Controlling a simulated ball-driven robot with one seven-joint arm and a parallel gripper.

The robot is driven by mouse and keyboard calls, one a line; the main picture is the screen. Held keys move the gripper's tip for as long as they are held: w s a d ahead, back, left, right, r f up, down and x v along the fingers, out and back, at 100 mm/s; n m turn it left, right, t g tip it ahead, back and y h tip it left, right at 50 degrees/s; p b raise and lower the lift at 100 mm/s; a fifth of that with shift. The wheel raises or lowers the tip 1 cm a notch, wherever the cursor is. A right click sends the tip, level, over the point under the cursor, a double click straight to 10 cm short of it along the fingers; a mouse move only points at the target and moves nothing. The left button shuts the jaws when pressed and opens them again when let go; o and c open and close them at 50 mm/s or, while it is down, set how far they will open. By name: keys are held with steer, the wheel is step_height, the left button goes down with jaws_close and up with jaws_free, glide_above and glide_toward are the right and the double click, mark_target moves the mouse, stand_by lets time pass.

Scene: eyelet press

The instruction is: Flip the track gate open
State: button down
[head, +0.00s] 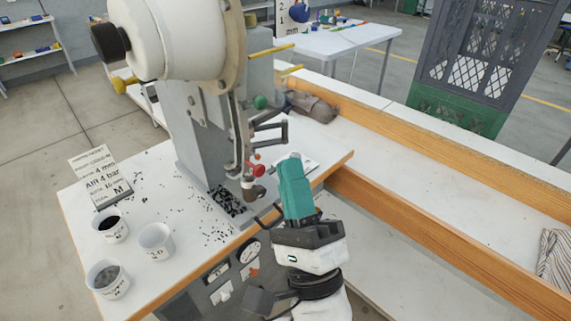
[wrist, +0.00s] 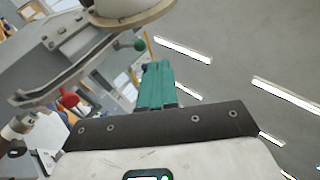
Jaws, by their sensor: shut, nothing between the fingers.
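The eyelet press (head: 190,120) stands on the table, with a metal track (head: 236,125) running down its front from the round white housing. A red knob (head: 257,170) is low by the track and a green knob (head: 260,102) is higher up. The wrist view also shows the red knob (wrist: 68,98) and the green knob (wrist: 140,44). I cannot tell which part is the track gate or how it stands. My gripper (head: 292,158) has teal fingers, shut and empty, pointing up just right of the red knob, apart from it in the picture. The fingers (wrist: 158,66) show in the wrist view.
Several cups (head: 156,240) and a sign card (head: 100,177) stand at the table's left. Loose black eyelets lie around the press base. A long wood-edged bench (head: 420,160) runs along the right. A grey bracket (head: 268,130) juts out above my fingers.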

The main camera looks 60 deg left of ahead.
steer(key=shift+s+d+f+b, duration=0.2)
steer(key=shift+d+f, duration=0.25)
steer(key=shift+d, duration=0.4)
steer(key=shift+s+d+f+b, duration=0.15)
steer(key=shift+d+f, duration=0.25)
steer(key=shift+d, duration=0.45)
steer(key=shift+s+d+f+b, duration=0.1)
steer(key=shift+d+f+b, duration=0.1)
steer(key=shift+d+f, duration=0.45)
steer(key=shift+w+d+r, duration=0.1)
steer(key=shift+d+r, duration=0.1)
